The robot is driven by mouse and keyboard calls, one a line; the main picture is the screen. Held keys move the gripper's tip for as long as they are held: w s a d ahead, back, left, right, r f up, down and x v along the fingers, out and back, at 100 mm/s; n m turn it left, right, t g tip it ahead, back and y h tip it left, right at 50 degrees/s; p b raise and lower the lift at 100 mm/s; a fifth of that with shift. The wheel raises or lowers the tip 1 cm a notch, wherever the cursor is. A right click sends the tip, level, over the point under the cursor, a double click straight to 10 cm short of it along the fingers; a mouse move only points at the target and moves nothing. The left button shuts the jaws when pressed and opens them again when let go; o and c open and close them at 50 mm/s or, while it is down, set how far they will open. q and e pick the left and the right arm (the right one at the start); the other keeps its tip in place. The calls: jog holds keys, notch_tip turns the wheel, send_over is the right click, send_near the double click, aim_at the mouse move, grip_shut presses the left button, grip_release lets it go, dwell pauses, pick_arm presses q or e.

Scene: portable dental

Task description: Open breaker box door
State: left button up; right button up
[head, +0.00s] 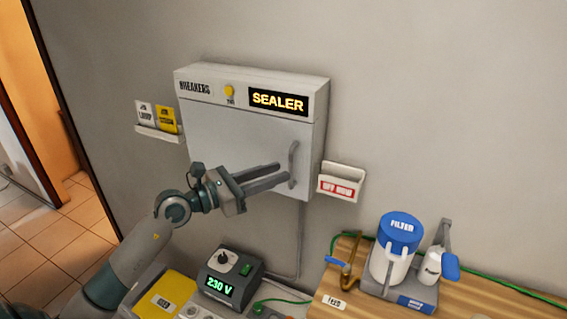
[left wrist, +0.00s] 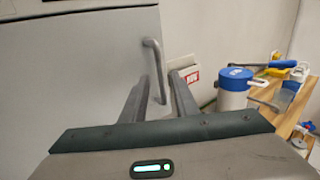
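The breaker box (head: 230,125) is a pale grey wall cabinet with a "BREAKERS" label, a yellow button and a lit "SEALER" sign. Its door (head: 225,150) is shut, and it also fills the left of the left wrist view (left wrist: 85,75). A grey vertical handle (head: 293,163) is on the door's right side; it shows in the left wrist view (left wrist: 155,70) too. My left gripper (head: 282,175) is open in front of the door, its fingers pointing toward the handle's lower part. Whether they touch the handle I cannot tell. My right gripper is not in view.
A small holder labelled "OFF NOW" (head: 342,182) is on the wall right of the box. A tag shelf (head: 158,133) is on its left. Below are a 230 V unit (head: 230,275) and a wooden table (head: 350,290) with a blue-lidded filter (head: 398,245).

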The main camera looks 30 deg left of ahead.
aim_at(283, 170)
pick_arm(q)
jog(key=p+x, duration=0.1)
jog(key=x, duration=0.2)
jog(key=shift+d, duration=0.1)
jog(key=shift+c, duration=0.7)
grip_shut()
